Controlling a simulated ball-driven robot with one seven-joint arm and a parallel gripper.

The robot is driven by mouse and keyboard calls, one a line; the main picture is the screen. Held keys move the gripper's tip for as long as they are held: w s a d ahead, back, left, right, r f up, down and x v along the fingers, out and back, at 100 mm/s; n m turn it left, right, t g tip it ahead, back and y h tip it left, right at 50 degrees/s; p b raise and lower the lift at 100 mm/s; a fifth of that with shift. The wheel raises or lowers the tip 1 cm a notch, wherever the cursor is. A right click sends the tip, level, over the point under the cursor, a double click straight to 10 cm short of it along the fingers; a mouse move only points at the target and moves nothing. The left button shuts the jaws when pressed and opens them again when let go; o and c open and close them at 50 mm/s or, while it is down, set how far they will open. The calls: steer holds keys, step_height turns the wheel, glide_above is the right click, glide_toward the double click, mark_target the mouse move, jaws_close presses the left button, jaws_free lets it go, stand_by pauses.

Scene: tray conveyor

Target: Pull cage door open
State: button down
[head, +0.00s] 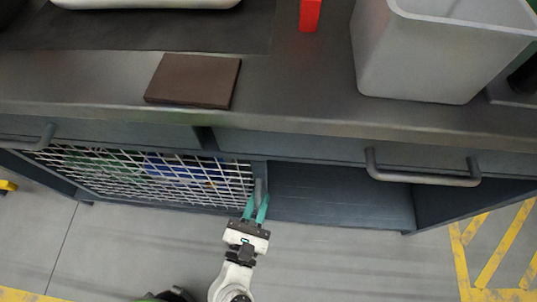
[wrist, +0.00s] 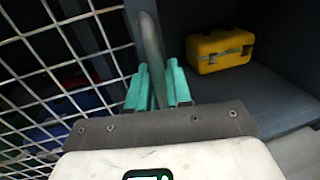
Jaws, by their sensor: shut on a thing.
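The cage door (head: 150,178) is a white wire mesh in a dark frame under the worktop, at the left in the head view. Its mesh also fills the left of the wrist view (wrist: 65,55). A grey vertical bar handle (wrist: 152,50) stands at the door's right edge. My gripper (head: 256,207) has teal fingers, one on each side of the handle, and is shut on it; in the wrist view the fingers (wrist: 158,88) flank the lower part of the bar. Blue, green and red items behind the mesh are partly hidden.
An open bay right of the door holds a yellow case (wrist: 220,50). The worktop (head: 300,95) carries a brown slab (head: 194,80), a grey bin (head: 425,60) and a red block (head: 310,15). Drawer handles (head: 424,178) jut out above. Floor in front is clear.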

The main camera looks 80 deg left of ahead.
steer(key=c, duration=1.2)
jaws_free()
steer(key=shift+d, duration=0.1)
steer(key=v, duration=1)
steer(key=shift+s+d, duration=0.25)
